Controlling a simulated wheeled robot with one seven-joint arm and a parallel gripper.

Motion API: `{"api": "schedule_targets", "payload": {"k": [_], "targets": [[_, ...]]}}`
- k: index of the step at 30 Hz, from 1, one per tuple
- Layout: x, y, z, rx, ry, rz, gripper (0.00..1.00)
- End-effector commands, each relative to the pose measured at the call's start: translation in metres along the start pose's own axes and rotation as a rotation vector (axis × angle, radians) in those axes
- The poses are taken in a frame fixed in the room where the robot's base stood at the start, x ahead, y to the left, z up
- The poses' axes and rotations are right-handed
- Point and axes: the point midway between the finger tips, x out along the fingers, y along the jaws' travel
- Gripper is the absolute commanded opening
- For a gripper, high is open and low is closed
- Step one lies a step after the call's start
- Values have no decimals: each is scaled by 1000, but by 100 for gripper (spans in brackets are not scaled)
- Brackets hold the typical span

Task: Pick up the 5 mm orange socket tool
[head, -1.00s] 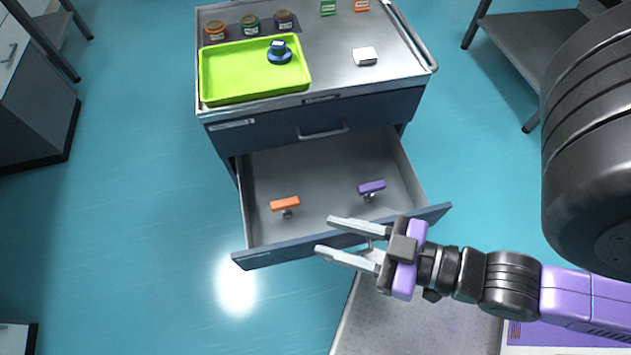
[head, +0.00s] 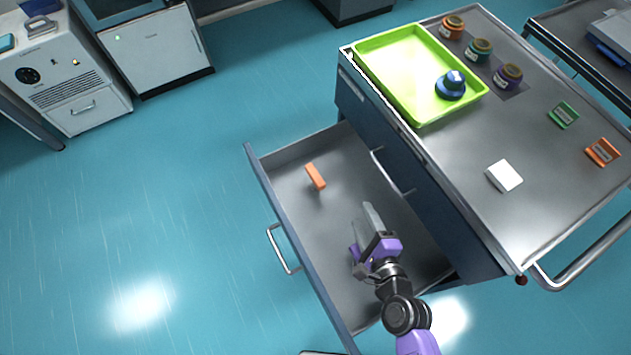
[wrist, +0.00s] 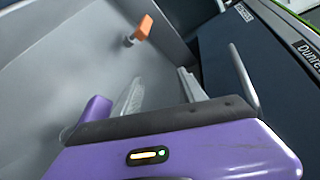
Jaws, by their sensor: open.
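The orange socket tool (head: 315,177) stands in the open drawer, near its far-left end in the head view, with its orange bar handle on top. It also shows in the wrist view (wrist: 143,28), ahead of the fingers, with a short pale shank under the handle. Its size marking is not readable. My gripper (head: 361,208) is open and empty over the drawer, apart from the orange tool, to its lower right in the head view. The fingers also show in the wrist view (wrist: 160,88). A purple tool (head: 353,252) is mostly hidden beside my gripper; its handle shows in the wrist view (wrist: 97,108).
The drawer (head: 345,150) has raised walls and a front handle (head: 280,250). The cabinet (head: 465,190) stands close to my gripper's right. On its top are a lime tray (head: 405,65), jars, small labelled blocks and a white block (head: 504,175). Open floor lies left.

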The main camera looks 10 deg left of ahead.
Motion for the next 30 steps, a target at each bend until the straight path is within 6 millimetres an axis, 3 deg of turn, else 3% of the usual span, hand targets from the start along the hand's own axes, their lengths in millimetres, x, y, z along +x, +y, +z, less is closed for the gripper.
{"api": "schedule_targets", "payload": {"k": [1,3,7,12,15,30], "targets": [[28,-1,13,105,-32,7,49],[55,-2,28,249,-66,27,49],[93,2,54,547,-110,85,49],[104,13,63,809,-113,147,49],[109,17,65,870,-111,162,49],[166,24,76,879,-112,164,49]]}}
